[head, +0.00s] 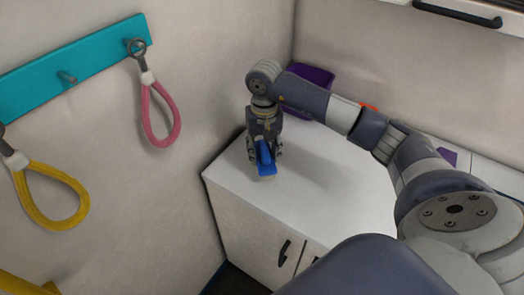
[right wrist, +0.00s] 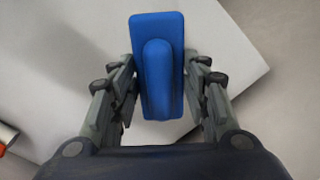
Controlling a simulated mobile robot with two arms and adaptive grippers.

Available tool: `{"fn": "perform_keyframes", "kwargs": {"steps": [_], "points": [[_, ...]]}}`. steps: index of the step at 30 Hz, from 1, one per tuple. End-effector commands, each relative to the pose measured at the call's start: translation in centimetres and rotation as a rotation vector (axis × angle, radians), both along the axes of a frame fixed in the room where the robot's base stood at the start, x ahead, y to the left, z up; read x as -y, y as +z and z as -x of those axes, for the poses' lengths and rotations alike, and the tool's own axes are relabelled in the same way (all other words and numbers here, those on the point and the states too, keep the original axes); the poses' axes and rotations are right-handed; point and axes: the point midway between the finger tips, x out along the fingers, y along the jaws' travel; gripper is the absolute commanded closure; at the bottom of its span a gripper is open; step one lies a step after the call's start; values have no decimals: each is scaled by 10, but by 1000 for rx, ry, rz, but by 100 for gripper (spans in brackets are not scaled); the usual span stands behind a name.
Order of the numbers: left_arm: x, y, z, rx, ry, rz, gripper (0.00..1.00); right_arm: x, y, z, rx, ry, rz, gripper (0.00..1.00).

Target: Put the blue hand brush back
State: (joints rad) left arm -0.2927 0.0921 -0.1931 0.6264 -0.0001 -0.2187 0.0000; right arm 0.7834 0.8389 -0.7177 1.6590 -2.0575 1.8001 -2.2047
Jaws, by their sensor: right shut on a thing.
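The blue hand brush (head: 266,160) is in my right gripper (head: 264,150), over the left part of the white cabinet top (head: 330,205). In the right wrist view the brush (right wrist: 157,70) lies lengthwise between the two fingers of the gripper (right wrist: 163,75), with its raised handle toward the camera. The fingers are shut on it. Its underside is hidden, and I cannot tell how high it is above the top. My left gripper is not in view.
A purple container (head: 316,76) stands at the back of the cabinet, partly behind my right arm. The cabinet's front middle is clear.

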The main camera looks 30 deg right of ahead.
Motion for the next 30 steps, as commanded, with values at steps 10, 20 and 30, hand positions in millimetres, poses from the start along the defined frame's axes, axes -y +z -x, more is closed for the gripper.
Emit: {"fn": "perform_keyframes", "kwargs": {"steps": [10,20,30], "points": [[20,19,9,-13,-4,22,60,3,-15,-14,-6,1,-2,79],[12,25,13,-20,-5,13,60,4,-37,-16,2,1,0,79],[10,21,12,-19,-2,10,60,4,-40,-16,1,1,-1,39]]}}
